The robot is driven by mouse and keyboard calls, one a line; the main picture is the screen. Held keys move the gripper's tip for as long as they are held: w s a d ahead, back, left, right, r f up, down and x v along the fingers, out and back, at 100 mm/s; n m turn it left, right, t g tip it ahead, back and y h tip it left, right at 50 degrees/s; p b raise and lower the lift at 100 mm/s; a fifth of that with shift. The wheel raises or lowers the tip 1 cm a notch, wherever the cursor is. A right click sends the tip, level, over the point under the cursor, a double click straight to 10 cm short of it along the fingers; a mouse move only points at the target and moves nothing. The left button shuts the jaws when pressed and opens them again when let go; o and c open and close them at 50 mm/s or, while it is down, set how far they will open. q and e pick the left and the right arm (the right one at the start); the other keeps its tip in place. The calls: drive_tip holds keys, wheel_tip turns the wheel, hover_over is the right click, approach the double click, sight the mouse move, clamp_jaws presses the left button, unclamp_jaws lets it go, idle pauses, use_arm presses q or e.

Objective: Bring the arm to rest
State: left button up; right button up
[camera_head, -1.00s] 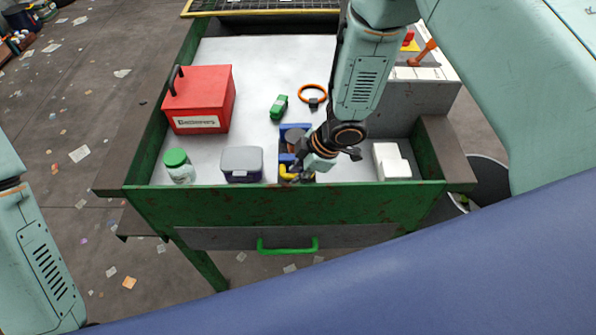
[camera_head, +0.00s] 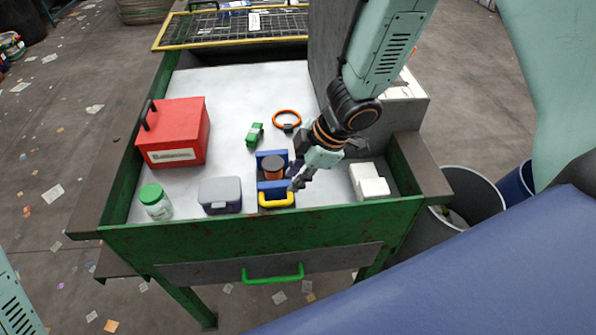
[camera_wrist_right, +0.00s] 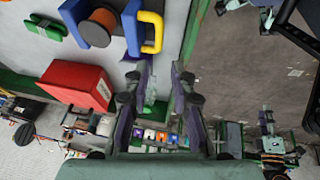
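My right gripper (camera_head: 298,178) hangs over the front right of the workbench tray (camera_head: 240,85), just right of a blue holder (camera_head: 271,158) with a yellow handle (camera_head: 276,201) and an orange and black spool (camera_head: 273,167) in it. In the right wrist view the fingers of this gripper (camera_wrist_right: 161,65) stand apart with nothing held between them. The blue holder (camera_wrist_right: 133,30) shows beyond the fingertips there. My left arm shows only as a link at the lower left edge of the head view; its gripper is out of view.
A red batteries box (camera_head: 173,133), a green-lidded jar (camera_head: 155,203), a grey-lidded box (camera_head: 219,196), a green object (camera_head: 254,135), an orange ring (camera_head: 287,119) and white blocks (camera_head: 369,183) lie in the tray. A grey bin (camera_head: 470,200) stands at right on the floor.

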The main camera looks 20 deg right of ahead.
drive_tip(key=shift+s+d+r, duration=0.1)
drive_tip(key=shift+s+r, duration=0.05)
drive_tip(key=shift+r, duration=0.25)
drive_tip(key=shift+f, duration=0.1)
drive_tip(key=s+a+f+m+g, duration=0.1)
drive_tip(key=s+a+f+m, duration=0.1)
drive_tip(key=s+f+m, duration=1)
drive_tip(key=s+d+f+m+g+h, duration=0.1)
drive_tip(key=s+d+m+h, duration=0.15)
drive_tip(key=s, duration=0.55)
drive_tip(key=s+d+f+m+g+h, duration=0.15)
drive_tip(key=s+d, duration=0.25)
drive_tip(key=s, duration=0.4)
use_arm(q)
wheel_tip(320, 180, down, 20)
drive_tip(key=b, duration=2)
use_arm(e)
wheel_tip(320, 180, down, 20)
drive_tip(key=shift+w+t, duration=0.3)
drive_tip(key=shift+t, duration=0.05)
use_arm(q)
drive_tip(key=shift+f, duration=0.1)
drive_tip(key=shift+c, duration=0.2)
use_arm(e)
drive_tip(key=shift+f, duration=0.15)
